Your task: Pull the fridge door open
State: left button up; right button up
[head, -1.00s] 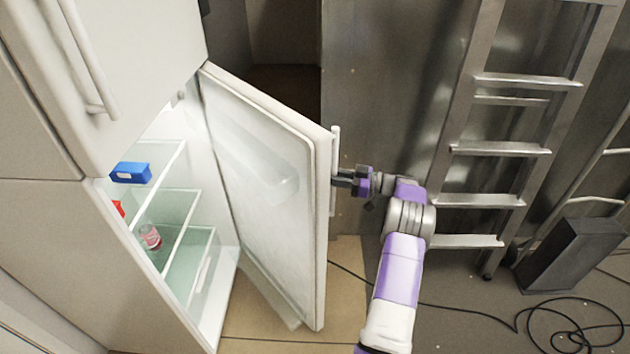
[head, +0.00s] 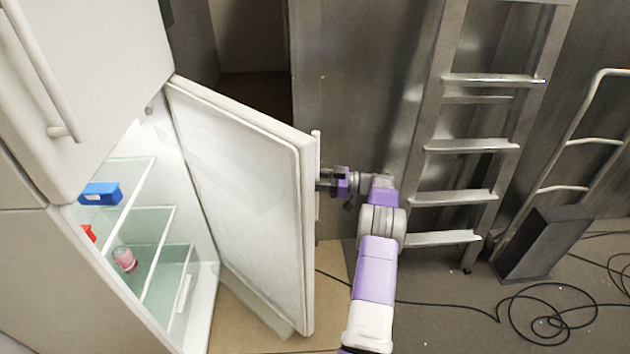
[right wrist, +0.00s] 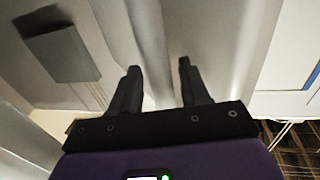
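The white fridge door (head: 245,200) stands wide open, swung out from the fridge body on the left. Its upright bar handle (head: 317,150) is on the outer face, near the free edge. My right gripper (head: 322,180) is at the handle in the head view. In the right wrist view, my right gripper (right wrist: 158,70) has its two dark fingers apart, with a pale upright surface showing between and beyond them. I see no clear contact of the fingers on the handle. My left gripper is not in view.
Inside the fridge, a blue box (head: 100,193), a red item (head: 88,233) and a small bottle (head: 125,259) stand on glass shelves (head: 160,225). A metal ladder (head: 470,145) leans at the right. A dark box (head: 540,245) and loose black cable (head: 545,310) are on the floor.

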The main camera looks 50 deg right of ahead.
jog(key=v, duration=0.8)
jog(key=shift+p, duration=0.35)
jog(key=shift+s, duration=0.1)
jog(key=shift+c, duration=0.3)
